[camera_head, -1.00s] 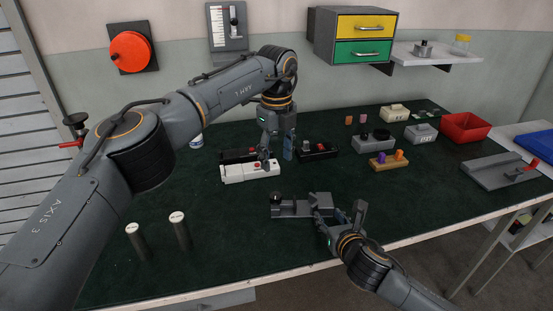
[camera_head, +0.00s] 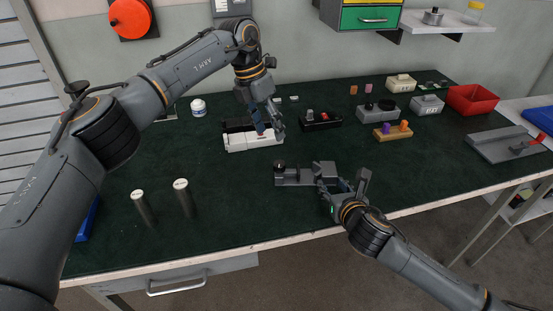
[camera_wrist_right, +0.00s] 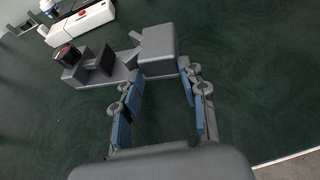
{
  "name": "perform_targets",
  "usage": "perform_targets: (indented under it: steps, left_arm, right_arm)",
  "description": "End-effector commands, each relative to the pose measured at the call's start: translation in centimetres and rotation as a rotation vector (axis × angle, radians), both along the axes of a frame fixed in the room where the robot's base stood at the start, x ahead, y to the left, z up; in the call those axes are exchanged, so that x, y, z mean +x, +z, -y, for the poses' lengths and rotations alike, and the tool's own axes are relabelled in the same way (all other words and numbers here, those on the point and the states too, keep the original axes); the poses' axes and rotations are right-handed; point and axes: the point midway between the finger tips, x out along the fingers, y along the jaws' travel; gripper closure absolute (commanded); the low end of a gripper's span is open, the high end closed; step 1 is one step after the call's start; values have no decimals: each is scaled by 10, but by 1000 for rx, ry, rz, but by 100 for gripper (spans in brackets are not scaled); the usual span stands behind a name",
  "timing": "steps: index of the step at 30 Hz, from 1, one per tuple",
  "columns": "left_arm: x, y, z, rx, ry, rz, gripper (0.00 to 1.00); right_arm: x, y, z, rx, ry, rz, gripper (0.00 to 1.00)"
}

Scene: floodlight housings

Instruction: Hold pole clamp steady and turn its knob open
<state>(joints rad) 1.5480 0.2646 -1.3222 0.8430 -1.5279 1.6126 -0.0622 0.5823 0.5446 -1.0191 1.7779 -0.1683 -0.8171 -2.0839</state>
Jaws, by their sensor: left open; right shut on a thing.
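The pole clamp (camera_head: 293,176) is a grey block-like fixture lying on the dark green table top. Its dark round knob (camera_head: 280,165) is at its left end in the head view. In the right wrist view, the knob (camera_wrist_right: 67,54) has a brownish top and stands beyond the clamp's grey block (camera_wrist_right: 158,52). My right gripper (camera_head: 329,181) is shut on the block at the clamp's right end, one blue-padded finger on each side. My left gripper (camera_head: 269,128) is open, pointing down by the white box's right end, behind and above the clamp and apart from the knob.
A white box (camera_head: 240,144) and a black case with a red part (camera_head: 322,121) lie behind the clamp. Two grey cylinders (camera_head: 184,200) stand at front left. A wooden block with pegs (camera_head: 388,135) and a red bin (camera_head: 474,99) are right. Table around the clamp's front and left is clear.

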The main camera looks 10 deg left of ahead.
Motion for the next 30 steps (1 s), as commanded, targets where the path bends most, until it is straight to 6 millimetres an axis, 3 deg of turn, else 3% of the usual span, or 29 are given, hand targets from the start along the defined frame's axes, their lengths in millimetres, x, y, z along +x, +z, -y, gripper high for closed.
perform_targets:
  steps: [6, 13, 22, 30]
  left_arm:
    - [0, 1, -13, -76, -411, 134, 46]
    - [-1, 3, -23, -120, -723, 261, 46]
    - [-1, -6, -22, -133, -841, 309, 46]
    - [-1, -52, -2, -134, -840, 307, 46]
  right_arm:
    - [0, 0, 0, -1, -1, -1, 93]
    - [0, 0, 0, 0, 0, -1, 93]
    - [0, 0, 0, 0, 1, -1, 93]
    - [0, 0, -1, 1, 1, -1, 93]
